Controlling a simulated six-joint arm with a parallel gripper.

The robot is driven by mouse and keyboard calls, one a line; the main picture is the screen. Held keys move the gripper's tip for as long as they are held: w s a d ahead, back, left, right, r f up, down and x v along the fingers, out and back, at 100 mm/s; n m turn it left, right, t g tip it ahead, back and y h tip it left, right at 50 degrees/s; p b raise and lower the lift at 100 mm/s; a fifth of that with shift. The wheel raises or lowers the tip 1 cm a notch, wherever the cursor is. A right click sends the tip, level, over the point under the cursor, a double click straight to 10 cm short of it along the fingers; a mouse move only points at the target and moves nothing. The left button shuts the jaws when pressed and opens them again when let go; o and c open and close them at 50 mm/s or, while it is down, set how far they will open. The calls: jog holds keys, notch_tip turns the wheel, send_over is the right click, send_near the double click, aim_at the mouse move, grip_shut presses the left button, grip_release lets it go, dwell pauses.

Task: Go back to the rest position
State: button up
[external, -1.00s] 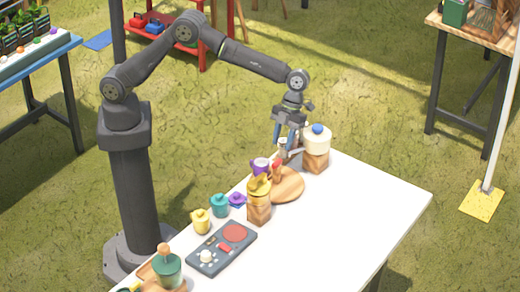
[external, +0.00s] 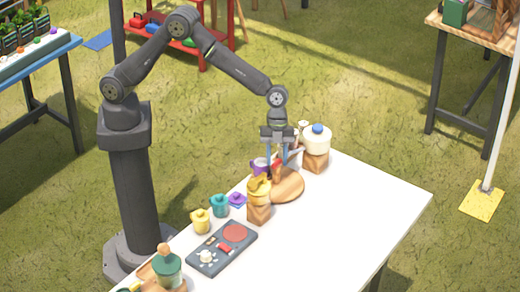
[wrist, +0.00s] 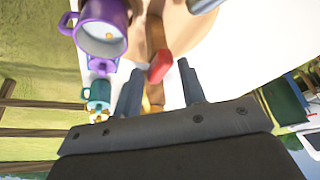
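My gripper (external: 276,158) points down above the white table (external: 345,215), near the round wooden board (external: 288,186). In the wrist view its two fingers (wrist: 159,70) stand apart with nothing clamped between them. A red-topped item (wrist: 160,66) shows beyond the gap between the fingers. The purple cup (external: 260,167) is close by on the left; it is large at the upper left of the wrist view (wrist: 102,28). My arm is bent over the table from its base column at the left.
A wooden block with a yellow top (external: 259,205) stands in front of the board. A white jar with a blue knob (external: 317,140) stands behind it. Teal (external: 220,206) and yellow (external: 200,222) cups and a dark control panel (external: 222,248) line the left edge. The table's right side is clear.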

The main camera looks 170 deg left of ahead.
jog(key=shift+d+n+y, duration=0.1)
jog(key=shift+n+y, duration=0.4)
jog(key=shift+n, duration=0.7)
notch_tip(320, 180, up, 17)
jog(key=m+g, duration=0.4)
jog(key=m, duration=0.4)
jog(key=f, duration=1.7)
jog(key=shift+w, duration=0.3)
grip_shut()
